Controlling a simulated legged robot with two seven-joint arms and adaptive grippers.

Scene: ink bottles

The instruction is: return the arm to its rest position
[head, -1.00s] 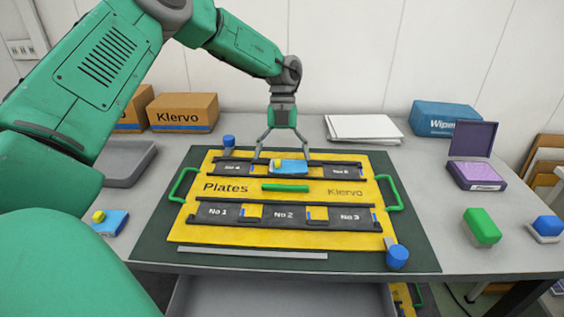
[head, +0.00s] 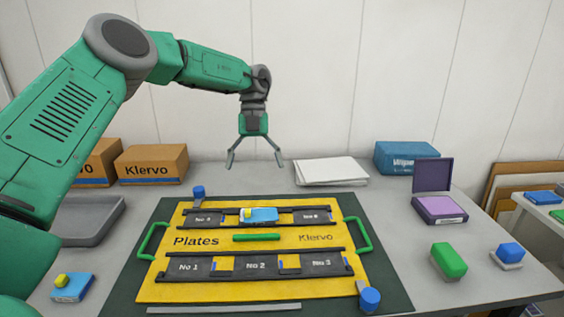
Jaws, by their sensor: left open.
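My left gripper (head: 255,162) is open and empty. It hangs fingers-down above the back of the table, behind and above the yellow plate board (head: 200,287). A blue block with a small yellow knob (head: 262,215) sits in the back row of the board, between two dark labelled plates. The front row holds dark plates marked No 1 (head: 188,268), No 2 (head: 256,265) and No 3 (head: 322,263). My right gripper is not in view.
Klervo boxes (head: 152,163), a grey tray (head: 88,221), white paper (head: 331,171), a blue box (head: 405,157) and an open purple case (head: 440,208) stand around the board. A green block (head: 449,261), a blue-topped block (head: 509,254) and a blue block with a yellow knob (head: 72,287) lie at the sides.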

